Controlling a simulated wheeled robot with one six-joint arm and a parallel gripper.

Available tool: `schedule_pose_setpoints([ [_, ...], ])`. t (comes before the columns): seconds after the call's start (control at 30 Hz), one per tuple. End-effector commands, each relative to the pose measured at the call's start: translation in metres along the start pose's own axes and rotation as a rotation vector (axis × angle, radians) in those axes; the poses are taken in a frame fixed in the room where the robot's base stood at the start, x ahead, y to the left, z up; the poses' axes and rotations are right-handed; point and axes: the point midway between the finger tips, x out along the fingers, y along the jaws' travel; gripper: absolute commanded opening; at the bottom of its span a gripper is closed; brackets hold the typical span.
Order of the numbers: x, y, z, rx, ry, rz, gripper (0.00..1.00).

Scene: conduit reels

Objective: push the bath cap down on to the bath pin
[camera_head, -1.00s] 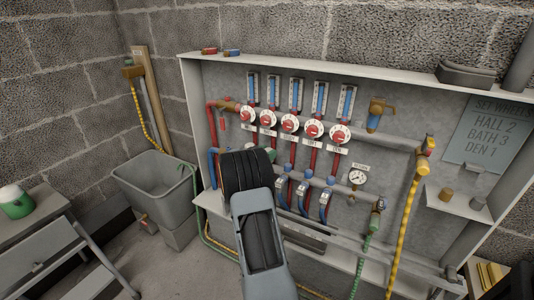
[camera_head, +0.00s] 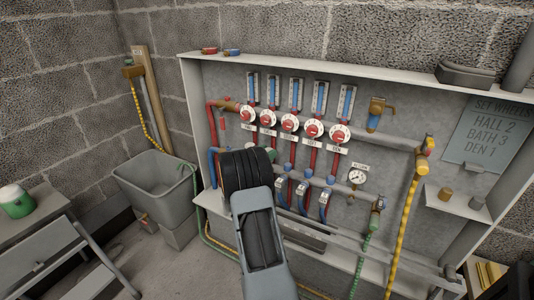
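A manifold in the wall cabinet carries a row of several red-and-white wheels (camera_head: 290,123) with small labels under them, too small for me to read surely. Below, a lower row shows blue-and-silver valve fittings (camera_head: 303,188) on its right part. I cannot tell which fitting is the bath pin, and I cannot make out the bath cap. My arm, grey with a black ribbed end, reaches up in front of the lower left of the manifold and hides the fittings there. My gripper's fingers are hidden behind it, so whether it holds anything does not show.
A yellow hose (camera_head: 407,235) and a green hose (camera_head: 365,255) hang at the right. A round gauge (camera_head: 357,177) sits beside the lower pipe. A small shelf (camera_head: 455,205) holds two little pieces.

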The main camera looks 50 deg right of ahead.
Motion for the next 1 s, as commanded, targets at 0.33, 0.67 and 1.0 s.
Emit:
schedule_pose_setpoints([
  [0.33,0.0,0.0,0.002,-0.001,-0.003,0.0,0.73],
  [0.67,-0.009,0.0,0.0,-0.002,-0.003,0.0,0.73],
  [1.0,-0.074,-0.001,-0.001,-0.002,-0.004,-0.004,0.73],
])
